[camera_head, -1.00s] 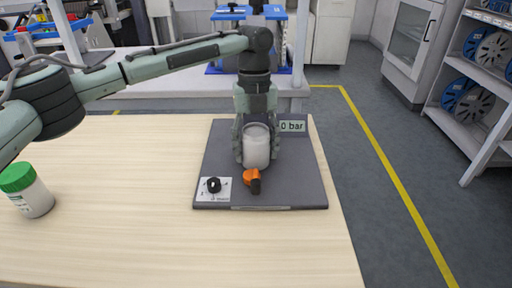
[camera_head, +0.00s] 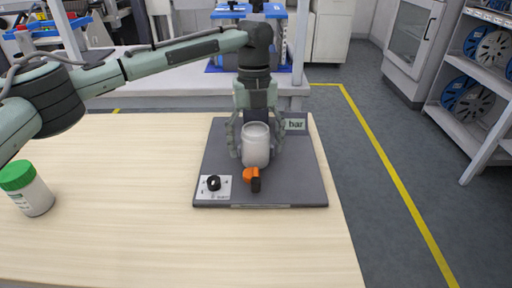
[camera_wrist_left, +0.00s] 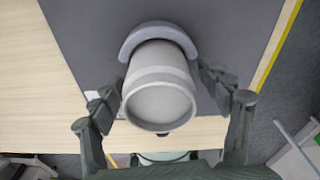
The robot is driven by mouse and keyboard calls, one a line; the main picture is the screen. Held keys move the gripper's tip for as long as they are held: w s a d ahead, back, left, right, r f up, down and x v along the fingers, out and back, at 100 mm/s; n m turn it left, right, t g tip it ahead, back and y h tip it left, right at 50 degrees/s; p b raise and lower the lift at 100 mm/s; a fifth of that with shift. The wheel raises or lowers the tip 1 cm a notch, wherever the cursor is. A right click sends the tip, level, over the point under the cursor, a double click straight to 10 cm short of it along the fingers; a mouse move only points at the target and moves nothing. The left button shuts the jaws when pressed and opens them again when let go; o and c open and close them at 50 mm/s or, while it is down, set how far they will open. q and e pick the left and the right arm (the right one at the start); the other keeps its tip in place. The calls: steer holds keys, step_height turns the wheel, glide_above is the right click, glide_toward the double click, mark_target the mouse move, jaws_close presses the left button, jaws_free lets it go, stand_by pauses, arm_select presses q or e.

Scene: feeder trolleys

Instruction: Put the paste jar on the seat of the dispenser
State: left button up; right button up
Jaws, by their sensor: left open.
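The paste jar (camera_head: 256,150), a whitish jar without a lid, stands upright on the dark grey base plate of the dispenser (camera_head: 222,150). In the left wrist view the jar (camera_wrist_left: 160,95) shows from its round end, against a grey curved collar (camera_wrist_left: 158,34) that looks like the seat. How fully it sits there I cannot tell. My left gripper (camera_head: 255,132) is open around the jar from behind and above. Its fingers (camera_wrist_left: 163,100) are on both sides of the jar, with small gaps in the wrist view. My right gripper is not in view.
An orange and black valve (camera_head: 251,176) and a black knob on a white plate (camera_head: 214,184) are at the front of the dispenser. A pressure display (camera_head: 296,125) is behind right. A green-lidded jar (camera_head: 28,190) stands at the left. The wooden table (camera_head: 120,220) between is clear.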

arm_select(q)
steer(key=r, duration=0.4)
steer(key=w+r, duration=0.1)
steer(key=r, duration=0.6)
steer(key=shift+w+a+r, duration=0.15)
steer(key=shift+w+r, duration=0.05)
steer(key=shift+r, duration=0.1)
stand_by(0.5)
